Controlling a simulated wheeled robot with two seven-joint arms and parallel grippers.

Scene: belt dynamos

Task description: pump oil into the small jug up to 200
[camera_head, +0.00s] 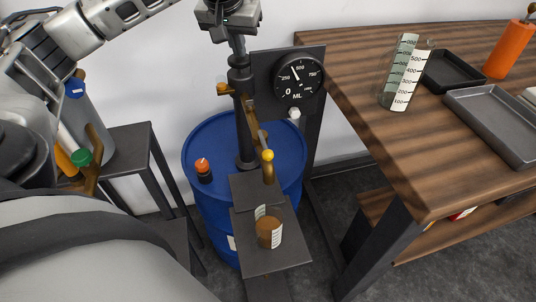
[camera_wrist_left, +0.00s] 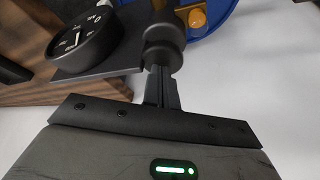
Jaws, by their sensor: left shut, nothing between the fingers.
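The small jug (camera_head: 268,233), a clear cup with a white scale and brown oil inside, stands on a dark plate (camera_head: 285,262) in front of the blue drum (camera_head: 215,150). The oil level cannot be read against the scale. The dark pump (camera_head: 240,78) rises from the drum, with a yellow-knobbed part (camera_head: 267,156) above the jug. The round ML gauge (camera_head: 299,82) has its needle between 250 and 500. My left gripper (camera_head: 238,48) is shut and empty at the pump's top; its fingers also show in the left wrist view (camera_wrist_left: 162,88). My right gripper is not identifiable.
A tall graduated jug (camera_head: 405,75), dark trays (camera_head: 492,118) and an orange bottle (camera_head: 510,48) stand on the wooden table at the right. A dark stand (camera_head: 130,138) is left of the drum. An orange-capped item (camera_head: 203,168) sits on the drum lid.

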